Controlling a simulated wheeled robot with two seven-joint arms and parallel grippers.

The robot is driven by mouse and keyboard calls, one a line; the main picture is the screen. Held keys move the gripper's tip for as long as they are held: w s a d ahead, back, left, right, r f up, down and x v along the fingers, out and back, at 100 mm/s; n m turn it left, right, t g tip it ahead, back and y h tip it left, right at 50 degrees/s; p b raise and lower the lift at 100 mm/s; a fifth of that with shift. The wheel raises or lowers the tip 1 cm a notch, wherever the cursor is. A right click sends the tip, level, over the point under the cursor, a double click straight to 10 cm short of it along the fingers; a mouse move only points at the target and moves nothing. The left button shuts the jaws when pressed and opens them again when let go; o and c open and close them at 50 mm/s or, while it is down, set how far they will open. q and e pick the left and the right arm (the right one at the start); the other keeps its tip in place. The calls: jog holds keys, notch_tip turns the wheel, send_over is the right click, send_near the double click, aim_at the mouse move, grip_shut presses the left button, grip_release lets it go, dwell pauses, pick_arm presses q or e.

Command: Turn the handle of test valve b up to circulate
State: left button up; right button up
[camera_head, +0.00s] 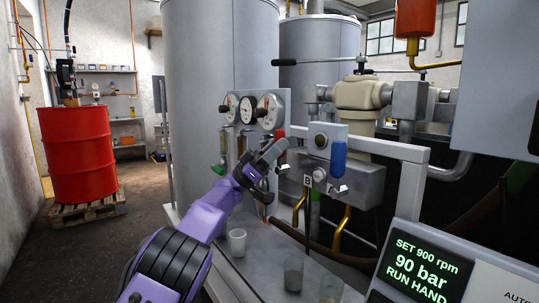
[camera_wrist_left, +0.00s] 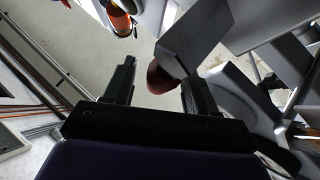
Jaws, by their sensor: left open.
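The sampling block (camera_head: 350,185) on the bench carries a small black-and-white label (camera_head: 307,181), too small to read for sure, and a round silver knob (camera_head: 319,175). I cannot tell for certain which part is the handle of test valve b. My left gripper (camera_head: 272,160) is open at the block's left side, beside the label. In the left wrist view, my open left gripper (camera_wrist_left: 158,90) has a reddish-brown rounded end (camera_wrist_left: 158,78) between or just beyond its fingers, next to a grey block (camera_wrist_left: 195,40). Contact cannot be judged. My right gripper is not in view.
Pressure gauges (camera_head: 247,109) stand behind my gripper. Cups (camera_head: 237,242) stand on the bench below. A display panel (camera_head: 425,270) is at front right. A red drum (camera_head: 77,152) stands on a pallet at left, with open floor nearby.

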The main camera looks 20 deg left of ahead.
pick_arm(q)
jog(key=b+v, duration=0.1)
jog(key=v, duration=0.8)
jog(key=shift+f, duration=0.2)
jog(key=shift+w+a, duration=0.1)
